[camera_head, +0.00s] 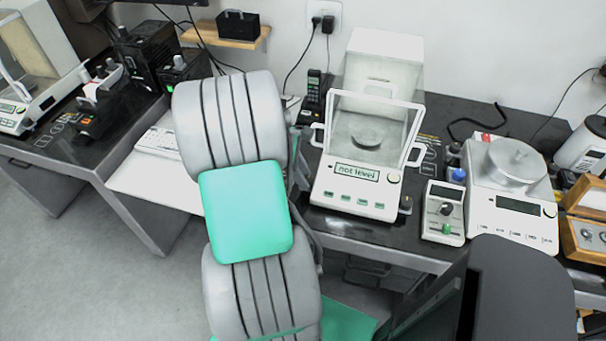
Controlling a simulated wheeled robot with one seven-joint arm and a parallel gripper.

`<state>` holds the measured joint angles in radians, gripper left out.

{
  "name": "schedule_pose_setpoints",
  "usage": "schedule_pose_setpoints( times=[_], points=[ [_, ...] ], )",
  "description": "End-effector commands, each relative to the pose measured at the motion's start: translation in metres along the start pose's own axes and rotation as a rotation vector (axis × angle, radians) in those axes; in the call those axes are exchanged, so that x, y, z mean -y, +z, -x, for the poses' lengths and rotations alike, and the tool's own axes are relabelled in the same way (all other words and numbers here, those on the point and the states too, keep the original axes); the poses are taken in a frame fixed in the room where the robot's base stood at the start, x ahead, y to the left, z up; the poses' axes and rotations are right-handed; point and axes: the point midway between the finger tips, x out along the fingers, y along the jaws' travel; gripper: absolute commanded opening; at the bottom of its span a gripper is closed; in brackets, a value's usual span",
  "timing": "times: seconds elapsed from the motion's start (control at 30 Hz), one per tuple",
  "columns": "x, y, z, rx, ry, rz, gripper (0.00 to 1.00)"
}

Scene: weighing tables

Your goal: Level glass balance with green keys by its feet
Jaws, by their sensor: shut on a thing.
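The glass balance with green keys (356,184) stands on the dark table in the middle. Its display (355,172) reads "not level". Its glass shield (372,104) surrounds a round pan (366,131). A dark foot knob (405,204) shows at its front right corner. The front left corner, where another foot might be, is hidden behind my arm. My large grey and green arm stands in front, left of the balance. Some dark grey parts of it show close to the balance's left side. My gripper's fingers are hidden behind the arm.
A second balance (513,213) with a round pan stands at the right. A small box with knobs (443,212) sits between the two. A phone (314,92) stands behind my arm. A keyboard (158,141) lies left. Another glass-shielded balance (15,113) is far left.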

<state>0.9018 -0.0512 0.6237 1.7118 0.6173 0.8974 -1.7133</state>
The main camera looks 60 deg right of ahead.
Motion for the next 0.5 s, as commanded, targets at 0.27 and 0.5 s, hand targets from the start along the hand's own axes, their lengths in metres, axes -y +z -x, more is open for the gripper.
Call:
schedule_pose_setpoints(
  times=[0.27, 0.5],
  points=[
    [-0.0017, 0.0030, 0.0058, 0.000, -0.056, -0.124, 0.00],
    [-0.0047, 0.0018, 0.0019, -0.001, -0.152, -0.363, 0.00]
  ],
)
